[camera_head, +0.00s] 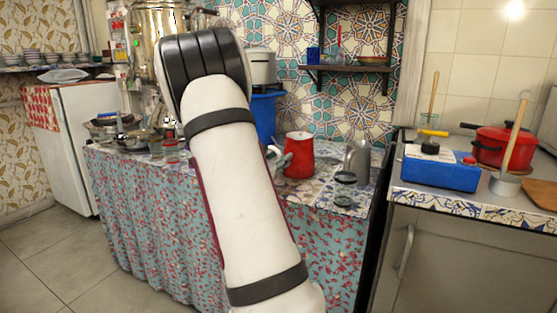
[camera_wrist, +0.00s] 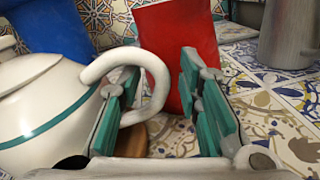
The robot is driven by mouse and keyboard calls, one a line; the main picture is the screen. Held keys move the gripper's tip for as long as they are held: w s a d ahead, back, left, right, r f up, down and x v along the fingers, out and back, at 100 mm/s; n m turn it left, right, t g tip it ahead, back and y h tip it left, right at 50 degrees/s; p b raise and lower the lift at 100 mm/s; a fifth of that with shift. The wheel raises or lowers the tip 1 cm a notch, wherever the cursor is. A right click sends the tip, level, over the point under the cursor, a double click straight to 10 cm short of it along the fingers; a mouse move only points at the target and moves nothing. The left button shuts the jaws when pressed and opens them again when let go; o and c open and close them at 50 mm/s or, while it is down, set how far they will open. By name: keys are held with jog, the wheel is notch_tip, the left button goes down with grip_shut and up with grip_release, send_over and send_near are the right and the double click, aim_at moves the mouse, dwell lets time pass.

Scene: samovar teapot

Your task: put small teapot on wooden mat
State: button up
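The small white teapot (camera_wrist: 40,105) with a green stripe is at the left of the wrist view, its body cut off by the frame edge. Its curved white handle (camera_wrist: 160,82) reaches between the fingers of my gripper (camera_wrist: 156,92). My gripper is open. Its left finger is at the handle loop, and its right finger is apart from the handle. A brown wooden piece (camera_wrist: 132,141), possibly the wooden mat, shows low between the fingers; most of it is hidden. In the head view my arm hides the teapot and most of the gripper.
A red pitcher (camera_head: 299,156) stands just behind the gripper, also in the wrist view (camera_wrist: 176,45). A grey metal jug (camera_head: 357,160) is to its right. A blue container (camera_head: 264,118) is behind. The tiled counter (camera_wrist: 270,110) has some free room right of the gripper.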

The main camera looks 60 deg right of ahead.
jog(key=shift+r, duration=0.1)
jog(key=a+p, duration=0.3)
jog(key=a, duration=0.9)
jog(key=s+a+r+m+g+y, duration=0.2)
jog(key=s+a+r+m+y, duration=0.1)
jog(key=s+a+m, duration=0.3)
jog(key=s+a+r+m+g+y, duration=0.25)
jog(key=s+a+m, duration=0.2)
jog(key=s, duration=0.35)
jog(key=s+a+f+m+t+y, duration=0.1)
jog(key=s+a+y, duration=0.3)
jog(key=a, duration=0.6)
jog(key=s+a+f+m+t+y, duration=0.1)
jog(key=s+a+m+t+y, duration=0.1)
jog(key=a, duration=0.7)
jog(key=s+a+f+m+t+y, duration=0.1)
jog(key=s+a+y, duration=0.4)
jog(key=a, duration=0.5)
jog(key=shift+s+a+f+m+y, duration=0.35)
jog(key=shift+f+m+y, duration=0.15)
jog(key=shift+y, duration=0.25)
